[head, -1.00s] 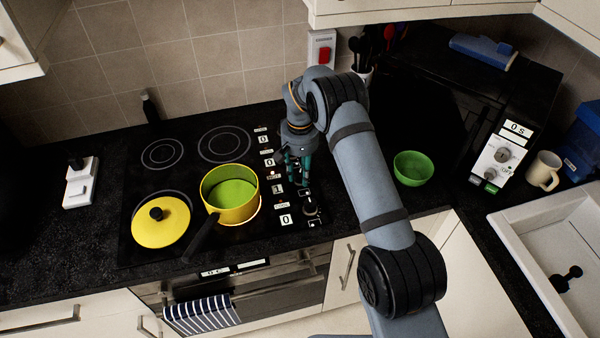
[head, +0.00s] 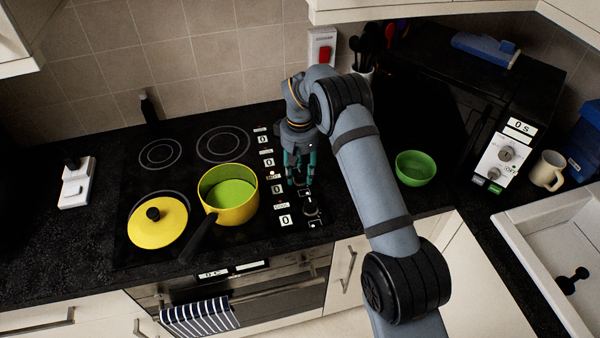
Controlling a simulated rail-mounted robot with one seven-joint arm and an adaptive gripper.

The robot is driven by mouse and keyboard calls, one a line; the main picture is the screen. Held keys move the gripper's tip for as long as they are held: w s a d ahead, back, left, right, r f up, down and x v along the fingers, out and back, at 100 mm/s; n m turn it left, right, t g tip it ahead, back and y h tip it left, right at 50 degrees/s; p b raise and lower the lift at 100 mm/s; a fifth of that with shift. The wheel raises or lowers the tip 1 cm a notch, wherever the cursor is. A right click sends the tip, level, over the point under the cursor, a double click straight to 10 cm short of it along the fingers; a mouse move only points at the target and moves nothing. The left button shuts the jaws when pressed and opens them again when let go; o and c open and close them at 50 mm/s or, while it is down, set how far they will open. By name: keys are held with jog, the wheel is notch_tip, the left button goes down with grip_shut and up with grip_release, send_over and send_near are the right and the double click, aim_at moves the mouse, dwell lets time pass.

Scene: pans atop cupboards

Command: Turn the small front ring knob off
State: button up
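A column of hob knobs with number displays runs along the hob's right side. The third display from the back (head: 277,189) reads 0, and the front display (head: 285,221) also reads 0. The frontmost knob (head: 311,209) shows just in front of my gripper. My gripper (head: 300,182) points down over the knob column, level with the third display. Its teal fingers look apart, with a dark gap between them. The knob under the fingers is mostly hidden, and I cannot tell whether they touch it. The labels are too small to read surely.
A yellow pot (head: 230,205) with green inside sits on the front right ring, its dark handle toward the front. A yellow lidded pan (head: 158,222) is left of it. A green bowl (head: 415,168) stands right of my arm. The rear rings (head: 222,144) are bare.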

aim_at(300, 172)
jog(key=shift+o, duration=1)
notch_tip(300, 172, up, 12)
jog(key=shift+f, duration=0.1)
notch_tip(300, 172, down, 12)
jog(key=shift+s+r, duration=0.1)
jog(key=shift+r, duration=0.1)
jog(key=shift+f+m+p, duration=0.15)
jog(key=shift+m+p, duration=0.55)
jog(key=shift+m, duration=1)
